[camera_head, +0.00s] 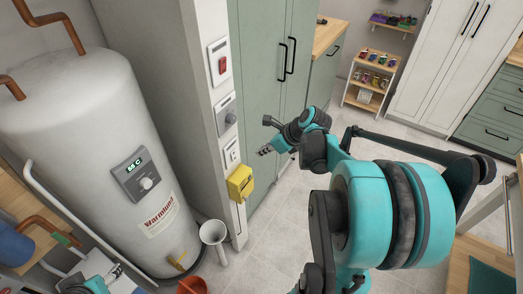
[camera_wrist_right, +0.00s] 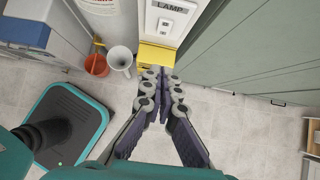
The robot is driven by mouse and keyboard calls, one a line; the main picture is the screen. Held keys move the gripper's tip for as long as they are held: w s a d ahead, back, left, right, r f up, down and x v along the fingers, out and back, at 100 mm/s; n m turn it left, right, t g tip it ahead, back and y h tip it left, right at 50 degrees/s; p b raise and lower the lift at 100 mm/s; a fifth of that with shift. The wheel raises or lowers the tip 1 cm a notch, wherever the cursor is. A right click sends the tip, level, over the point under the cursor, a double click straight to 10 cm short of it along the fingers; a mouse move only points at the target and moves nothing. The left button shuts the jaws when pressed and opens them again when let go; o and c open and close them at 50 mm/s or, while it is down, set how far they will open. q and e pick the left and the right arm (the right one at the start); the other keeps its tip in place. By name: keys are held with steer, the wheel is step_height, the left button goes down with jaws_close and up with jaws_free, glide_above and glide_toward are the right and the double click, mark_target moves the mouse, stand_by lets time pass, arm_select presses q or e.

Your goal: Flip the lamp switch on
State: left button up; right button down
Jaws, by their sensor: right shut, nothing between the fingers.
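The lamp switch (camera_wrist_right: 173,22) is a small white rocker on a white plate with a grey LAMP label, at the top of the right wrist view. In the head view its plate (camera_head: 231,154) is on the narrow wall end, just above a yellow box (camera_head: 240,183). I cannot tell its rocker position. My right gripper (camera_head: 265,151) is shut and empty, a little to the right of the plate and apart from it. In the wrist view its fingertips (camera_wrist_right: 161,73) point toward the yellow box below the switch. Part of my left arm shows at the bottom left; its finger state is unclear.
Above the lamp plate are a grey dial plate (camera_head: 227,116) and a red switch plate (camera_head: 219,62). A white water heater (camera_head: 90,130) stands left of the wall. Green cabinets (camera_head: 262,60) stand to the right. A grey-white vase (camera_head: 214,238) and a red bucket (camera_wrist_right: 96,66) stand below.

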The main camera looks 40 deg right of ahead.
mark_target(234, 156)
steer(key=shift+s+d+f+t+p, duration=0.15)
steer(key=shift+s+f+t+p, duration=0.15)
steer(key=shift+f+p, duration=0.2)
steer(key=shift+s+d+f+t+p, duration=0.1)
steer(key=shift+s+f+t+p, duration=0.1)
steer(key=shift+s+f+p, duration=0.3)
steer(key=shift+w+f, duration=0.15)
steer(key=shift+w, duration=0.05)
steer(key=w+a+r+b+x, duration=0.1)
steer(key=b+x, duration=0.3)
steer(key=x, duration=0.9)
steer(key=shift+w+r+b, duration=0.3)
steer(key=shift+w+r, duration=0.05)
steer(key=shift+r, duration=0.1)
steer(key=shift+a, duration=0.1)
